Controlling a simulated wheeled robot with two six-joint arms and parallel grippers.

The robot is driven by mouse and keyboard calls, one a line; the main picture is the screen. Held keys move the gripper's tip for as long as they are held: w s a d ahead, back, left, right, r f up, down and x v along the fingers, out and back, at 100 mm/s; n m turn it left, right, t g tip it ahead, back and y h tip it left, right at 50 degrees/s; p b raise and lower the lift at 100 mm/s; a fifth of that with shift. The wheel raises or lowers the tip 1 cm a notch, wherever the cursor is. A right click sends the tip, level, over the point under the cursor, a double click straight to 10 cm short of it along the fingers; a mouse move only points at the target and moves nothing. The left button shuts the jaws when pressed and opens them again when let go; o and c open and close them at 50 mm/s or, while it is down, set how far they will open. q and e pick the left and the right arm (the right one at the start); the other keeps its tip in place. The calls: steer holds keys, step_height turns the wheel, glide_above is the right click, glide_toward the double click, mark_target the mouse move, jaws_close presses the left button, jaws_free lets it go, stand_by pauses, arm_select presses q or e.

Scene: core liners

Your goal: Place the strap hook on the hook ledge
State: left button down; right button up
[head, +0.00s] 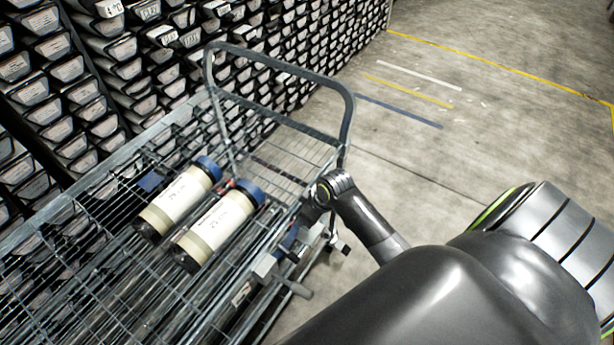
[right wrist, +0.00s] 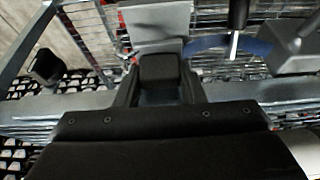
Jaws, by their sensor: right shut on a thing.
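My right gripper (right wrist: 158,92) is at the near right side of the wire-mesh cart (head: 211,73). In the right wrist view its two fingers are closed on a dark, block-shaped piece (right wrist: 160,68), which I take to be the strap hook. A blue strap (right wrist: 215,43) runs beside it to the right. A grey metal block (right wrist: 155,22) lies just beyond the held piece; it may be the hook ledge. I cannot tell whether the hook touches it. In the head view my arm mostly hides the fingertips. My left gripper is not in view.
Two cream cylinders with blue caps, one left (head: 180,197) and one right (head: 219,224), lie on the cart's mesh. Racks of dark trays (head: 285,45) stand behind the cart. The concrete floor (head: 480,140) to the right is clear, with painted lines.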

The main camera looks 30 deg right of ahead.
steer(key=shift+f, duration=2.15)
steer(key=o, duration=1.4)
steer(key=shift+o, duration=0.2)
steer(key=shift+r, duration=0.1)
steer(key=v, duration=1.2)
steer(key=shift+s, duration=0.1)
